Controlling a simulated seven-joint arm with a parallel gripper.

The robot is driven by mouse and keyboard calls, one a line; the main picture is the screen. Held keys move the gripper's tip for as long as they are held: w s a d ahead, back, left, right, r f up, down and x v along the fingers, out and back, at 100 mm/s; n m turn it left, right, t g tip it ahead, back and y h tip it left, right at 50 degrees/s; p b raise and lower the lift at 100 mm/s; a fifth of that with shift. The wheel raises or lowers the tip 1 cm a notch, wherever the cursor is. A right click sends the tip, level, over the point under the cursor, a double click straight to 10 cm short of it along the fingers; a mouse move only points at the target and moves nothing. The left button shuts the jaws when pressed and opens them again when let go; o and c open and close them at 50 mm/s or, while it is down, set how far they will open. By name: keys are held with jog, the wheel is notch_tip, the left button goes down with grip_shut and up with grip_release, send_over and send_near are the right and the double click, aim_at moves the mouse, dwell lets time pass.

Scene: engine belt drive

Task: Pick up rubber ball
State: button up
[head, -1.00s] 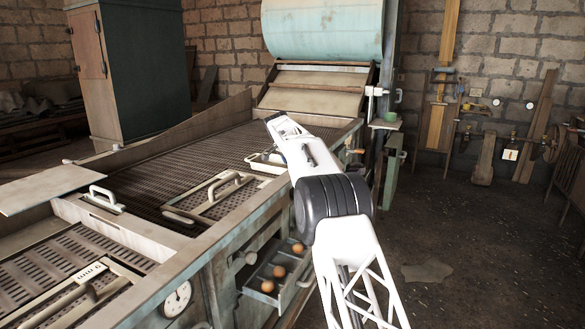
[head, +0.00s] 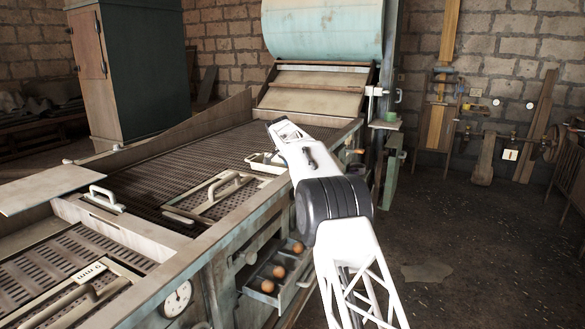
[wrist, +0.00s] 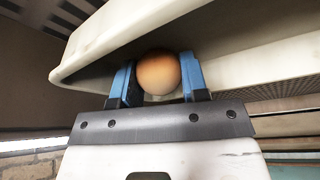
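In the wrist view an orange-brown ball (wrist: 159,74) sits between the two blue fingers of my gripper (wrist: 158,82). The fingers appear to touch it on both sides, so the gripper looks shut on it. A pale tray (wrist: 110,40) with a raised rim lies right behind the ball. In the head view that tray (head: 258,166) stands on the machine's edge, beside the end of my arm. My fingers and the held ball are mostly hidden there. Three similar orange balls (head: 279,271) lie in an open drawer below.
The open drawer (head: 290,292) juts out from the machine's side, near my arm. The perforated machine bed (head: 180,165) has handles (head: 225,183) on its covers. A large light-blue drum (head: 325,28) stands at the back. The floor on the right (head: 480,240) is mostly clear.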

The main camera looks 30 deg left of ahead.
jog(key=shift+c, duration=0.4)
jog(key=shift+r, duration=5)
